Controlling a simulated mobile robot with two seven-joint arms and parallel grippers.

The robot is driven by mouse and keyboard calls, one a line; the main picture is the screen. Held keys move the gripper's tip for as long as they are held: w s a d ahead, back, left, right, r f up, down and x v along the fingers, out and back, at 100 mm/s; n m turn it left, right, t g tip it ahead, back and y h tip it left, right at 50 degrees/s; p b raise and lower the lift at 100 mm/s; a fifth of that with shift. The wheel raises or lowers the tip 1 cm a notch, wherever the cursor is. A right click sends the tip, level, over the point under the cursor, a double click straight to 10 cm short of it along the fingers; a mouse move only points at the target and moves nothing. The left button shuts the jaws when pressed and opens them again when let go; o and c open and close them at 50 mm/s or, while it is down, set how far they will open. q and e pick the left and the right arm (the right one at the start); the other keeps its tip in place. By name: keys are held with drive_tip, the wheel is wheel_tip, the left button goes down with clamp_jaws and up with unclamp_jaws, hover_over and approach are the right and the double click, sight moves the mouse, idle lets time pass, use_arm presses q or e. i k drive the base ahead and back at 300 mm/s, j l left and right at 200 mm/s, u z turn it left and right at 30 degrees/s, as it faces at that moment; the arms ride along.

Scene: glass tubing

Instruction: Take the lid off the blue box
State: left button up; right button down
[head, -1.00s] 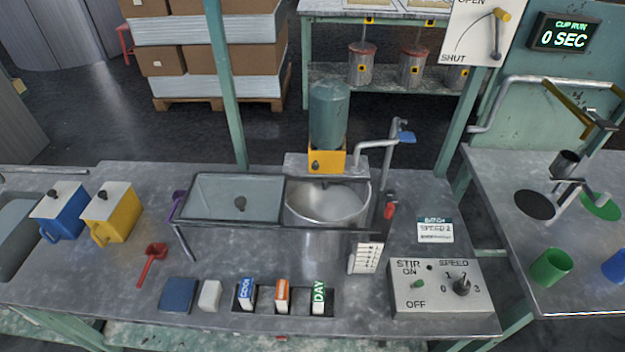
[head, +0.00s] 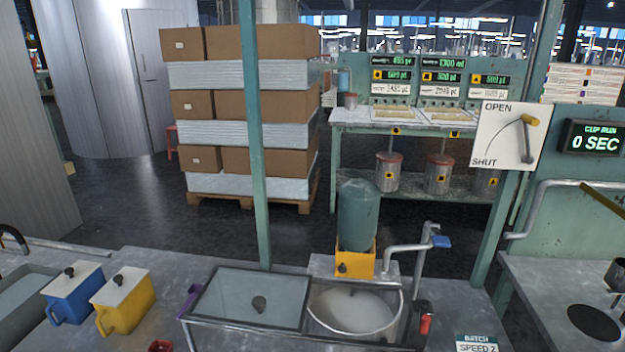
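The blue box (head: 72,304) stands on the bench at the lower left of the head view. Its pale lid (head: 74,277) with a dark knob (head: 69,272) lies on top of it. A yellow box (head: 128,308) with a similar pale lid (head: 122,286) and dark knob stands just to its right. Both boxes have a handle on the front side. Neither of my grippers shows in the head view.
A sink (head: 25,305) lies left of the blue box. A glass-covered frame (head: 250,297) and a round bowl (head: 352,310) stand to the right, with a green post (head: 255,140) behind. A red scoop (head: 160,346) is partly cut off at the bottom edge.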

sight(73, 276)
drive_tip(key=u, duration=1.7)
drive_tip(key=i+j+z, duration=0.1)
drive_tip(key=i+j, duration=0.15)
drive_tip(key=i+j+z, duration=0.1)
drive_tip(key=i+j, duration=0.15)
drive_tip(key=j, duration=0.15)
drive_tip(key=i+j+z, duration=0.1)
drive_tip(key=j, duration=0.3)
drive_tip(key=i+l, duration=0.05)
drive_tip(key=i, duration=0.1)
